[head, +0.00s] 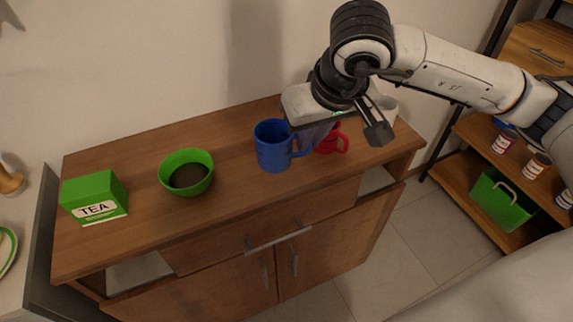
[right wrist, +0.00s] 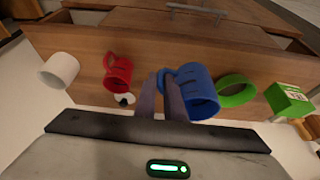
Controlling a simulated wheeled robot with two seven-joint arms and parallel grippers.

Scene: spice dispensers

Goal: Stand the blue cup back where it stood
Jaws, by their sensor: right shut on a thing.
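The blue cup (head: 271,150) is upright at the middle of the wooden cabinet top, its handle toward the right. I cannot tell whether its base touches the wood. My right gripper (head: 307,138) is at the handle side of the cup. In the right wrist view the two fingers of the gripper (right wrist: 163,97) are close together on the handle of the blue cup (right wrist: 200,92). The gripper is shut on that handle, which the fingers partly hide. My left gripper is not in view.
A red cup (head: 333,142) and a white cup (head: 386,106) stand to the right, partly hidden by my arm. A green bowl (head: 187,173) with dark contents and a green tea box (head: 96,197) stand to the left. The wooden cabinet top (head: 225,215) is clear in front.

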